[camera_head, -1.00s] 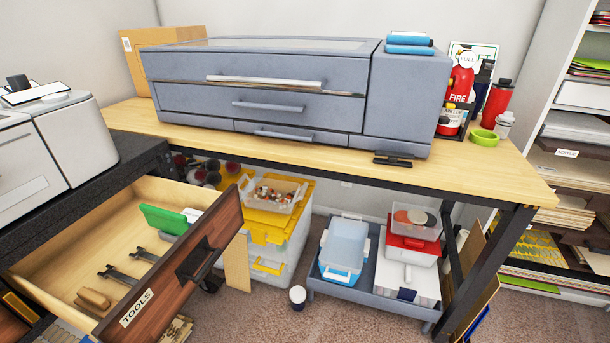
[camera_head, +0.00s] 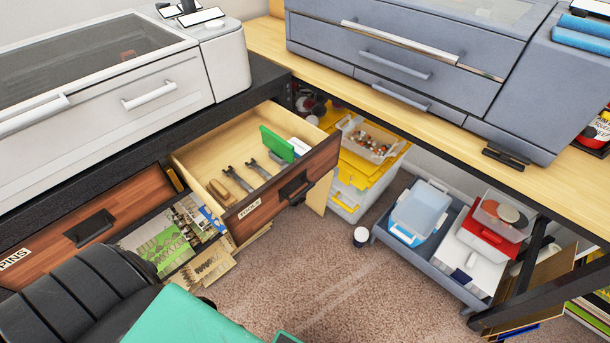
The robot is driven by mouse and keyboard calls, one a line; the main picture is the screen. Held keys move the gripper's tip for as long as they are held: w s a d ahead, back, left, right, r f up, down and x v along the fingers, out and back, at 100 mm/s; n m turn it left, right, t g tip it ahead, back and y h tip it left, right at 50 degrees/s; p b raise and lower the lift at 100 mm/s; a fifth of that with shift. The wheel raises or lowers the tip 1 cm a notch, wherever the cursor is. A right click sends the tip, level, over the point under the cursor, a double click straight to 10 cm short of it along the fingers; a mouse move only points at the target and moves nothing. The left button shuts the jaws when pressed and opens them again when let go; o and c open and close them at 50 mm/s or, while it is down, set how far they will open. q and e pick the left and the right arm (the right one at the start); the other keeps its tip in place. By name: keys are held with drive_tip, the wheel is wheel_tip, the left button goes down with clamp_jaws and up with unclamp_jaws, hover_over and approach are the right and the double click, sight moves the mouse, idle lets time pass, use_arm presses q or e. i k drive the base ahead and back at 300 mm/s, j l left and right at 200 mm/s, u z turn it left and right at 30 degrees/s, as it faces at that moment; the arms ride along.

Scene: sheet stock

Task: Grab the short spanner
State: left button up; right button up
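The open TOOLS drawer (camera_head: 284,196) is on the left side of the picture, under the dark bench. Two dark spanners lie side by side in it: one on the left (camera_head: 237,179) and one on the right (camera_head: 260,169). The right one looks a little shorter, but it is also farther away, so I cannot tell for sure. A tan wooden piece (camera_head: 219,190) lies left of them, and a green box (camera_head: 277,144) stands behind them. Neither of my grippers is in view.
A PINS drawer (camera_head: 100,214) is shut at the left. A black ribbed object (camera_head: 85,295) and a teal surface (camera_head: 190,318) fill the lower left. A grey trolley (camera_head: 410,258) with boxes and a small cup (camera_head: 361,237) stand on the carpet. Carpet before the drawer is clear.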

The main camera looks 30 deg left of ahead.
sight(254, 165)
drive_tip(key=u, duration=1.3)
